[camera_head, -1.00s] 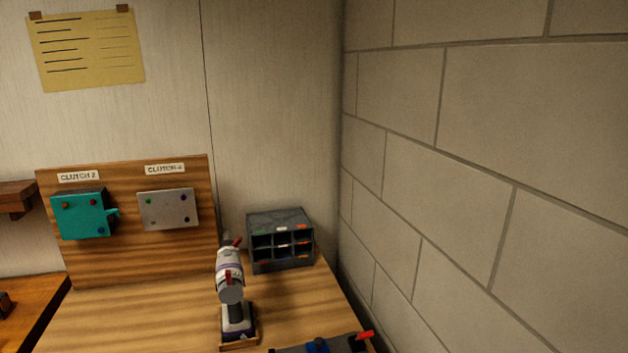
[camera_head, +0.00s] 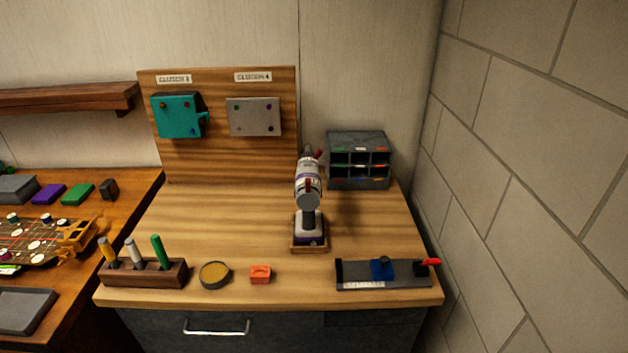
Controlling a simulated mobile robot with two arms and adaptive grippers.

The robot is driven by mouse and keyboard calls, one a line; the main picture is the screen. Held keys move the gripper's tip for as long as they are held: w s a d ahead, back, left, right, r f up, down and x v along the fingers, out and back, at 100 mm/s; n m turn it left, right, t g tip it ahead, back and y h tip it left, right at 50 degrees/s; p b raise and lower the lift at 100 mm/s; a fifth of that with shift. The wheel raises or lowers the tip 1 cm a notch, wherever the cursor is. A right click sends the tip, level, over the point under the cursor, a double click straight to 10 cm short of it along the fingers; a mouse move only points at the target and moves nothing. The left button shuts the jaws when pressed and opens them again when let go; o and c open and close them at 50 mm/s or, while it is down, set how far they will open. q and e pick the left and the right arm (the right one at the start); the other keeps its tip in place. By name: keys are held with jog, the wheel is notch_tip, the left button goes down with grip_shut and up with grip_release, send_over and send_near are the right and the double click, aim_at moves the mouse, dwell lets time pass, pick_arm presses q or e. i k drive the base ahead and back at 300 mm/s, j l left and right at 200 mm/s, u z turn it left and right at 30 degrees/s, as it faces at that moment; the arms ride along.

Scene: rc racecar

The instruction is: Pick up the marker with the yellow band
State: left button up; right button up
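Three markers stand in a dark wooden holder (camera_head: 140,277) at the front left of the wooden workbench (camera_head: 240,225). In the middle is a pale grey-white marker (camera_head: 133,252), and on the right a green marker (camera_head: 160,251). Neither of my grippers is in view.
Right of the holder lie a round tin (camera_head: 214,275) and a small orange block (camera_head: 260,275). A drill (camera_head: 308,200) stands mid-bench. A grey fixture (camera_head: 350,275) sits front right, a compartment box (camera_head: 358,160) behind. A cluttered second table (camera_head: 100,210) adjoins left; a wall rises right.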

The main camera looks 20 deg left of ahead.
aim_at(105, 245)
jog(key=u, duration=1.75)
